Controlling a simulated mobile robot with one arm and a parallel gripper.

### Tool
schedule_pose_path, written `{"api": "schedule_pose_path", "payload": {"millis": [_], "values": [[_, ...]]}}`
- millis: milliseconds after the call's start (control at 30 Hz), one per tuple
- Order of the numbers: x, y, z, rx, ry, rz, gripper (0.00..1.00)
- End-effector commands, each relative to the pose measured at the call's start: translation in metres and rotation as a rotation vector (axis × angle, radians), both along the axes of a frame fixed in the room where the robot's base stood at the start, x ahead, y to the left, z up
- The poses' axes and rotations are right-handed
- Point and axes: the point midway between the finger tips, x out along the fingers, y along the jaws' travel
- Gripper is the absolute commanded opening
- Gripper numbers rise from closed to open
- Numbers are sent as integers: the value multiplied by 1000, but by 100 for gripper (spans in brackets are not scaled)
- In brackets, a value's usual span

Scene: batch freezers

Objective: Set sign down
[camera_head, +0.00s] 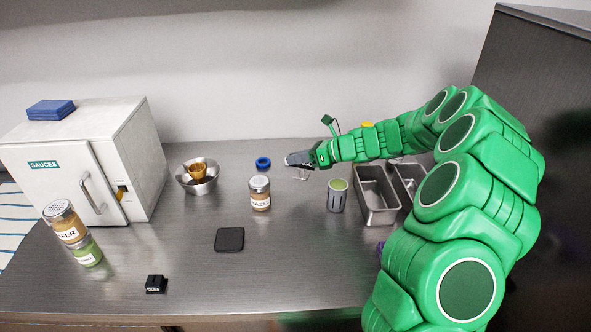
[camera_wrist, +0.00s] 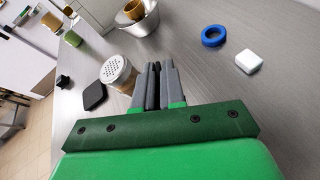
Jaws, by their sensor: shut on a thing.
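My gripper (camera_head: 290,160) reaches left over the back middle of the counter. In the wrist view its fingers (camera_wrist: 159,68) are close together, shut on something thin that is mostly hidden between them. A small, pale, thin outline, which I take to be the sign (camera_head: 301,176), shows just below the fingers in the head view; its face and lettering cannot be made out. The gripper is behind and right of the shaker jar (camera_head: 260,195), which also shows left of the fingers in the wrist view (camera_wrist: 117,71).
A blue ring (camera_head: 263,162) lies left of the gripper; a white block (camera_wrist: 249,61) sits near it. A metal bowl (camera_head: 197,183), grey cup (camera_head: 337,200), metal pans (camera_head: 377,218), black pad (camera_head: 229,240) and small black block (camera_head: 156,284) stand around.

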Motion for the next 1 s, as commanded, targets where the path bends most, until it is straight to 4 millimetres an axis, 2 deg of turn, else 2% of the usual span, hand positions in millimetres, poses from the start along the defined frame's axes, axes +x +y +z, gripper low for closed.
{"api": "schedule_pose_path", "payload": {"millis": [300, 567, 800, 1000], "values": [[22, 2, -25, -2, -3, -2, 0], [27, 3, -31, -1, -2, -2, 0], [29, 3, -58, 1, -1, -1, 0], [29, 3, -64, 0, -3, -1, 0]]}}
